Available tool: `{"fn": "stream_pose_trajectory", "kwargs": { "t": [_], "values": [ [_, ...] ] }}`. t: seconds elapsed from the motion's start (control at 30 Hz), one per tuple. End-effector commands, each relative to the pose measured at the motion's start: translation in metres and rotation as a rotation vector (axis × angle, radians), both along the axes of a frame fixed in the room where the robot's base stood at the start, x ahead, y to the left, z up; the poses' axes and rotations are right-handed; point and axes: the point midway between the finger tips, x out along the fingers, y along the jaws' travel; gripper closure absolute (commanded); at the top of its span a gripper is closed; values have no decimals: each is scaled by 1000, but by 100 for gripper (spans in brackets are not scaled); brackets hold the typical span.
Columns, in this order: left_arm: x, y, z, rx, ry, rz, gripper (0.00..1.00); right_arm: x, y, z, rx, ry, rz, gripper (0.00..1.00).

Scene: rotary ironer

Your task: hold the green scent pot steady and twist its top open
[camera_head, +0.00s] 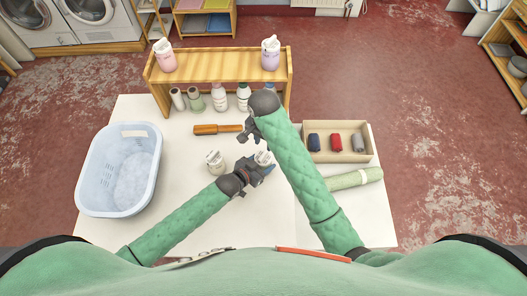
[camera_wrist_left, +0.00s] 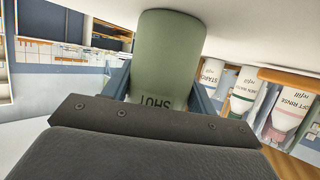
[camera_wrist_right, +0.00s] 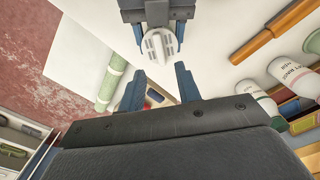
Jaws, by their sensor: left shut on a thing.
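The green scent pot (camera_wrist_left: 168,50) is clamped between my left gripper's blue fingers (camera_wrist_left: 165,85) in the left wrist view. The word SHUT shows upside down near the fingers. In the head view the left gripper (camera_head: 264,170) is over the middle of the table, and only a pale bit of the pot (camera_head: 264,157) shows. The right wrist view shows a white ribbed top (camera_wrist_right: 160,46) between the left fingers. My right gripper (camera_wrist_right: 158,82) is open and empty, its fingertips pointing towards that top and apart from it. It also shows in the head view (camera_head: 247,133).
A second pale pot (camera_head: 214,162) stands left of my left gripper. A blue basket (camera_head: 87,170) is left; a tray (camera_head: 367,155) and green roll (camera_head: 354,179) are right.

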Motion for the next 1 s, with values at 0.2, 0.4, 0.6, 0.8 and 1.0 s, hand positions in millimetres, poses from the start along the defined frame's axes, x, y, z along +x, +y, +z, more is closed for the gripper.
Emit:
{"fn": "stream_pose_trajectory", "kwargs": {
  "t": [0.2, 0.4, 0.6, 0.8, 1.0],
  "values": [
    [0, 0, 0, 1, 1, 0, 70, 0, -1, -39, -3, 2, 0, 66],
    [0, 0, 0, 0, 0, 0, 70, 0, 0, -62, -1, 2, 0, 66],
    [0, 0, 0, 1, 1, 0, 70, 0, 0, -72, -1, 1, 0, 66],
    [0, 0, 0, 1, 1, 0, 70, 0, 0, -73, 0, 0, 0, 66],
    [0, 0, 0, 1, 1, 0, 70, 0, 0, -72, 0, 0, 0, 94]
  ]
}}
